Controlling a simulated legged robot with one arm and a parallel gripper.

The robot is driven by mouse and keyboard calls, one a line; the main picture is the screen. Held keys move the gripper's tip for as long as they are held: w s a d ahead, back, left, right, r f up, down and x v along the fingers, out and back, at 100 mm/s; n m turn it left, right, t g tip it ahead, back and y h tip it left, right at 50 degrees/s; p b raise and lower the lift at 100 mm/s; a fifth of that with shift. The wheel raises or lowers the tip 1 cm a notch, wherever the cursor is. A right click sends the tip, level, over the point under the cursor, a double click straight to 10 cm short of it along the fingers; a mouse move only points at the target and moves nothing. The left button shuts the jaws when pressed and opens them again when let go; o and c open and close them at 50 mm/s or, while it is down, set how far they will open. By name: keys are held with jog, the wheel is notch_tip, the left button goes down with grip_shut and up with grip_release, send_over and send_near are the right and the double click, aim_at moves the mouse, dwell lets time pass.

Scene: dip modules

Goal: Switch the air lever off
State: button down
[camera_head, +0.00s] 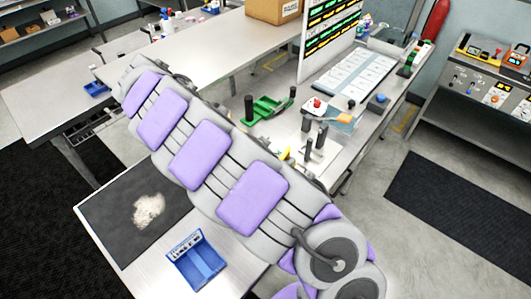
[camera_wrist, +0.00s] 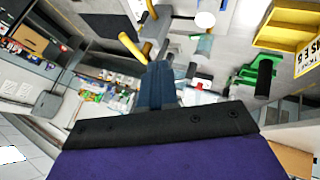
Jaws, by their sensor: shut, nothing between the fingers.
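My gripper (camera_wrist: 160,85) shows at the middle of the wrist view, its fingers together and empty. In the head view I cannot make it out beyond my arm. No label marks the air lever. In the wrist view a yellow handle (camera_wrist: 131,48) lies up and left of my fingertips, apart from them in the picture. A green bracket with a black handle (camera_wrist: 264,76) is at the right; it also shows in the head view (camera_head: 268,107). There, several black upright handles (camera_head: 320,135) and an orange-handled part (camera_head: 339,118) stand on the bench right of my arm.
A white panel (camera_head: 355,78) lies on the bench behind the handles, with a red-button box (camera_head: 317,105) and a blue-button box (camera_head: 377,103) near it. A blue tray (camera_head: 197,262) sits at the front. A yellow bin (camera_wrist: 290,25) is upper right in the wrist view.

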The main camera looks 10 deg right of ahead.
aim_at(283, 156)
jog(key=s+d+f+b, duration=0.2)
jog(key=d+f, duration=0.4)
jog(key=d, duration=0.3)
jog(key=shift+s+d+f, duration=0.2)
jog(key=shift+s+f, duration=0.2)
jog(key=shift+s, duration=0.3)
jog(key=shift+w, duration=0.2)
